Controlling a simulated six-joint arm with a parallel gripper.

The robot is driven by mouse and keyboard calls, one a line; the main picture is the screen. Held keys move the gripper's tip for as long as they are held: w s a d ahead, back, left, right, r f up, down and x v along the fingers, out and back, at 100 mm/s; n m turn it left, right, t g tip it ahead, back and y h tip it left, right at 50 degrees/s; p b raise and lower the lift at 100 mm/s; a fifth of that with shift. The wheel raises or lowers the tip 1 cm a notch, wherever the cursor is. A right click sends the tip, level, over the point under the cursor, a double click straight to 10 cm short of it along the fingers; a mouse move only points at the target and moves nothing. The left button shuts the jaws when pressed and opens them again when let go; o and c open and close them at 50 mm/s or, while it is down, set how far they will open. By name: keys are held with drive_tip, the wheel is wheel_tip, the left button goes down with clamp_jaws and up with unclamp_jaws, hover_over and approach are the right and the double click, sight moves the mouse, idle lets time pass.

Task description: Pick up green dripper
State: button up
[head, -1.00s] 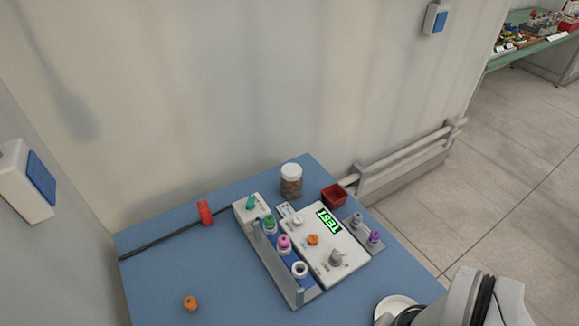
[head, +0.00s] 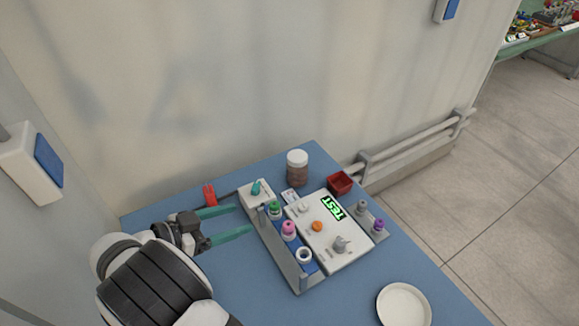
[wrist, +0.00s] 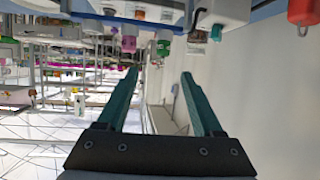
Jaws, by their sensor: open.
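The green dripper (head: 274,208) stands in the blue-and-grey rack (head: 283,258), at the end of a row with a pink-topped one (head: 288,229) and a white ring-topped one (head: 304,254). My gripper (head: 241,220) is open and empty, its two teal fingers pointing at the rack from the left, apart from the dripper. In the wrist view the green dripper (wrist: 163,48) shows just beyond the gap between the open fingers (wrist: 158,74), with the pink-topped one (wrist: 129,43) to its left. The dripper's lower part is hidden in the rack.
A white box with a teal knob (head: 256,187) adjoins the rack. A control panel (head: 327,228) with a lit TEST display stands right of it. A red clip (head: 209,194), a jar (head: 297,168), a red tray (head: 339,183) and a white dish (head: 403,306) are on the blue table.

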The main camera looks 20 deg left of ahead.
sight(279, 204)
drive_tip(key=x, duration=1.5)
drive_tip(key=shift+w, duration=0.3)
drive_tip(key=shift+a+f, duration=0.1)
clamp_jaws()
